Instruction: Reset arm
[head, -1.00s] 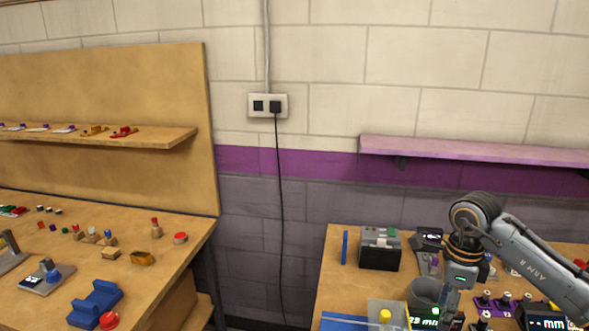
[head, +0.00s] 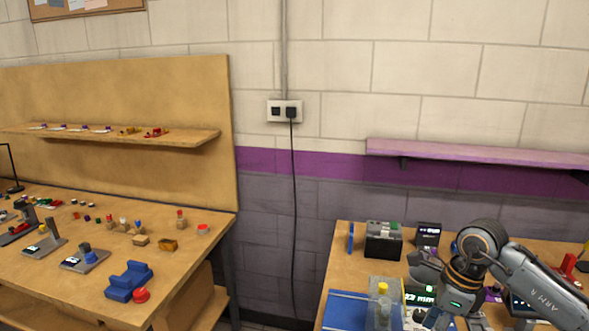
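My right arm comes in from the right of the head view over the right-hand table (head: 340,270). Its gripper (head: 425,318) points down at the bottom of the picture, near a device with a lit green readout (head: 418,297). The fingertips are small and partly cut off, so I cannot tell whether they are open or shut. My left arm and gripper are not in view.
A blue mat (head: 342,312), a clear box with a yellow-topped item (head: 383,288) and a dark box (head: 383,240) share the right table. The left table (head: 190,262) holds a blue cradle (head: 127,281) and small parts. A gap separates the tables.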

